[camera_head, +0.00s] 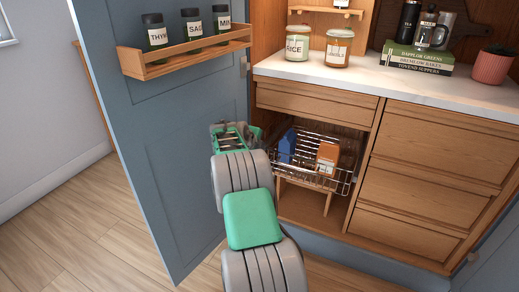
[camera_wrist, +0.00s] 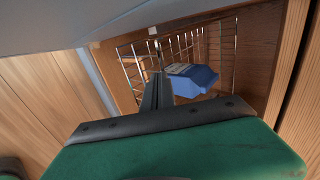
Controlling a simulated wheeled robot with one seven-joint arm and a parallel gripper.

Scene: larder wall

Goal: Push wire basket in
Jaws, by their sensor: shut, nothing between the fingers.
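The wire basket (camera_head: 347,177) is in the open bay of the wooden cabinet, below a drawer. It holds a blue carton (camera_head: 287,146) and an orange-brown carton (camera_head: 327,158). Its front part seems to stand forward in the bay; how far cannot be told. In the wrist view the basket's wires (camera_wrist: 132,64) and the blue carton (camera_wrist: 192,78) show ahead of my gripper (camera_wrist: 157,80). My gripper is shut with nothing in it and points toward the basket. Whether it touches the wires cannot be told. In the head view my arm hides the fingertips.
An open blue door (camera_head: 190,160) with a spice rack (camera_head: 185,52) stands left of my arm. Closed drawers (camera_head: 415,195) are right of the bay. The counter (camera_head: 400,85) above carries jars, books and a plant pot. The wooden floor (camera_head: 110,225) at left is clear.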

